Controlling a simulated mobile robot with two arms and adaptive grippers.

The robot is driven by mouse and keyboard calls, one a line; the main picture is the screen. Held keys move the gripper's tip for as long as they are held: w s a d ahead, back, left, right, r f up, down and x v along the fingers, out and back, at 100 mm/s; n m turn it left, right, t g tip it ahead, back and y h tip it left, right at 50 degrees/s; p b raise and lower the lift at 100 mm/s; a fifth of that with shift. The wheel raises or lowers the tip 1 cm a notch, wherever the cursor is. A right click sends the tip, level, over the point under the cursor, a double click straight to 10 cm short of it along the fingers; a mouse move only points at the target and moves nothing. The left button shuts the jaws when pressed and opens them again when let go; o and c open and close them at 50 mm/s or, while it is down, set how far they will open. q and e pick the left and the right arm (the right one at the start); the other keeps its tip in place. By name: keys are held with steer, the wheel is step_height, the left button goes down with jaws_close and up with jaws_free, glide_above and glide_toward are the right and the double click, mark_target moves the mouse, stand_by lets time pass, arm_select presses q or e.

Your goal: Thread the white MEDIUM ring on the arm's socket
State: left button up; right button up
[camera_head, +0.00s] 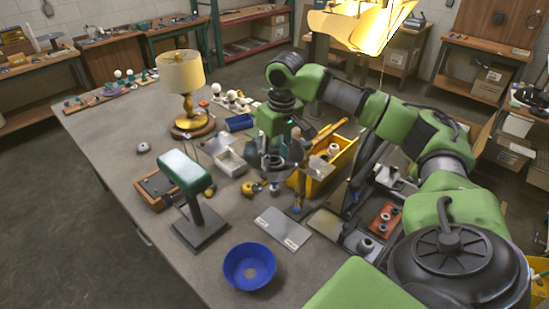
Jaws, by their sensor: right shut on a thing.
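My right gripper (273,168) comes in from the right and points down over the middle of the bench. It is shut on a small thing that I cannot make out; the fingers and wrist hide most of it. I cannot tell the white medium ring for sure; a small white round part (334,149) shows in the yellow bin (343,165) just right of the gripper. The lamp arm's socket cannot be told apart at this size. A dark slanted post (362,178) stands right of the bin. My left gripper is not in view.
A green-headed stand (185,172) and a blue bowl (249,266) are at the front. The bench's left side is mostly clear.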

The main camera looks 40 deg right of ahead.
steer(key=m, duration=0.3)
steer(key=shift+s+a+f+m+h, duration=0.15)
steer(key=shift+a+f+m+h, duration=0.15)
steer(key=shift+f+m, duration=0.1)
steer(key=m, duration=0.3)
steer(key=shift+m+g, duration=0.3)
steer(key=m, duration=0.3)
steer(key=shift+a+f+m, duration=0.1)
steer(key=shift+m, duration=0.3)
steer(key=shift+m+g+h, duration=0.3)
steer(key=shift+m+h, duration=0.1)
steer(key=shift+m, duration=0.8)
